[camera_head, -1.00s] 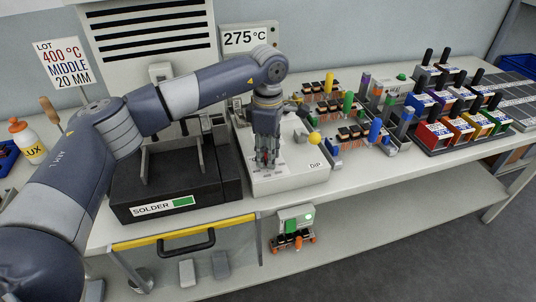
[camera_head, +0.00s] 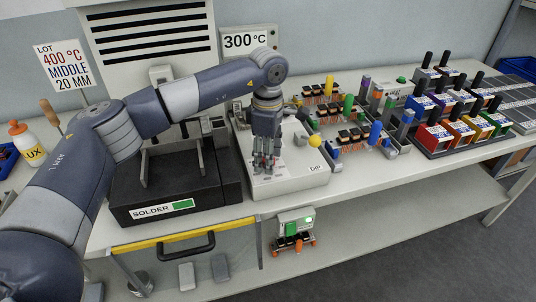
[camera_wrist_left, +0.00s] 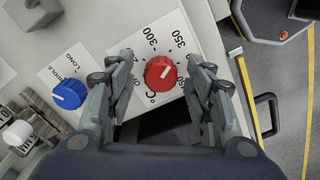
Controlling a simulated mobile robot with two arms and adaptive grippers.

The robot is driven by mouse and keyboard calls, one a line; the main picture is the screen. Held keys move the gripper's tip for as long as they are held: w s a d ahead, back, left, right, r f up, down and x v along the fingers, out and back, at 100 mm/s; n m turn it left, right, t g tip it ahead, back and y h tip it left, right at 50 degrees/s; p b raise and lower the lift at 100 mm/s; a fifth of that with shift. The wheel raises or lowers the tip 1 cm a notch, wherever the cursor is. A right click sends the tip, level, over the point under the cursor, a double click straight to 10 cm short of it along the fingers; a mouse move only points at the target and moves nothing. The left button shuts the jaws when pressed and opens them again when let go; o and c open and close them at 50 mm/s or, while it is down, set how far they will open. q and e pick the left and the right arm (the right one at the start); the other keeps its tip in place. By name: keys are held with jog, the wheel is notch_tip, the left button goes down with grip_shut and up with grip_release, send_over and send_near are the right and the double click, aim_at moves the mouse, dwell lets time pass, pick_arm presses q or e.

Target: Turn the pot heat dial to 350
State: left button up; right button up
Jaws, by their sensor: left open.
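The red heat dial (camera_wrist_left: 160,74) sits on a white panel in the left wrist view, with a short white mark on its face. Printed around it are 300, 350 and OFF. My left gripper (camera_wrist_left: 160,64) is open, with one finger on each side of the dial; I cannot tell whether they touch it. In the head view my left gripper (camera_head: 266,163) points down over the white unit marked DIP (camera_head: 290,183) and hides the dial. The display (camera_head: 244,41) on the wall reads 300 °C. My right gripper is not in view.
A blue dial (camera_wrist_left: 70,93) with MIDDLE and LONG labels is left of the red one in the wrist view. The black SOLDER unit (camera_head: 170,200) stands left of the white unit. A yellow ball-topped lever (camera_head: 314,141) is close on the right. A lot sign (camera_head: 66,65) reads 400 °C.

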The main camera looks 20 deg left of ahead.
pick_arm(q)
notch_tip(320, 180, up, 12)
dwell(0.6)
jog(key=shift+f, duration=0.1)
